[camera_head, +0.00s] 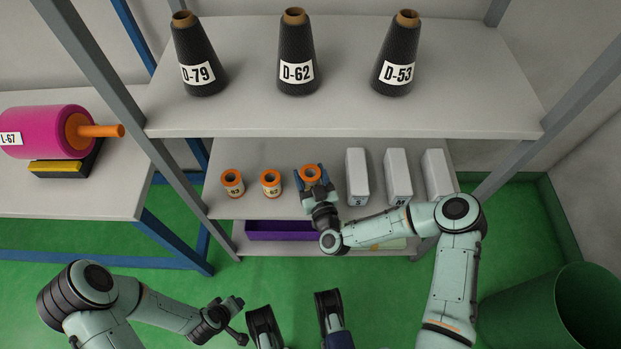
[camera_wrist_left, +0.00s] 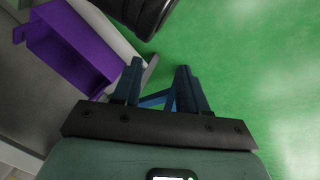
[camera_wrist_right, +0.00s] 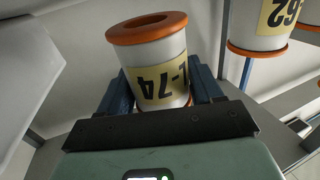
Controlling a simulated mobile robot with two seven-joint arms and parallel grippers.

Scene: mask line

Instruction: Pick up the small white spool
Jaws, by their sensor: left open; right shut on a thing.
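My right gripper (camera_head: 311,183) is shut on the right spool, a finger on each side.
Dark cones labelled D-79 (camera_head: 197,55), D-62 (camera_head: 297,55) and D-53 (camera_head: 396,55) stand on the top shelf. White boxes (camera_head: 357,176) stand right of the held spool. A purple bin (camera_head: 283,231) is below. A magenta roll (camera_head: 45,130) lies left; a green bin (camera_head: 535,315) stands right.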

